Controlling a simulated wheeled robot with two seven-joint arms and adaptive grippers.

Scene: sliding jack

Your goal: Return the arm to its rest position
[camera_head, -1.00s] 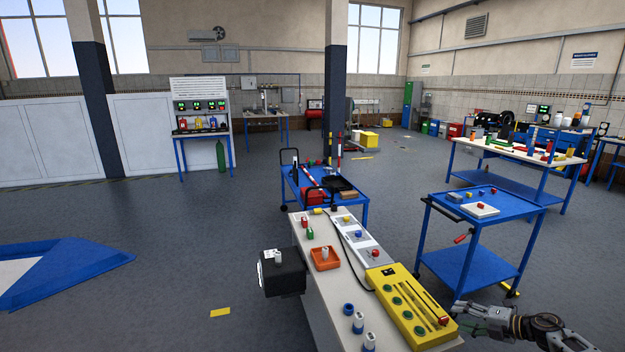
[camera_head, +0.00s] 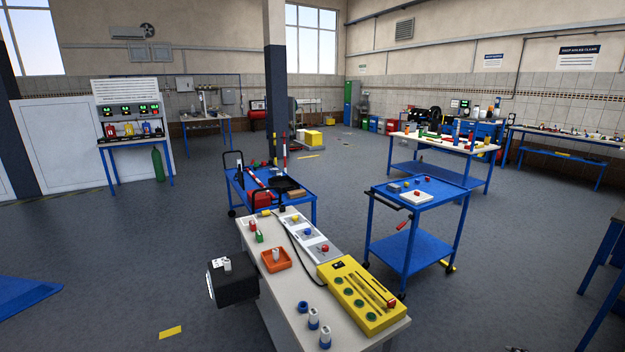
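My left gripper and arm are not in view. Only a small dark sliver, apparently part of my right gripper (camera_head: 515,349), shows at the bottom edge, right of the workbench. Whether it is open or shut is hidden. The yellow panel (camera_head: 350,289) with several green buttons, slots and a red knob (camera_head: 391,303) lies at the near right of the workbench. The sliver is apart from it in the picture.
The pale workbench (camera_head: 287,290) carries an orange tray (camera_head: 276,259), and a black box (camera_head: 232,282) is at its left side. A blue cart (camera_head: 412,250) stands to its right, a blue table edge (camera_head: 606,250) at far right. Floor between is clear.

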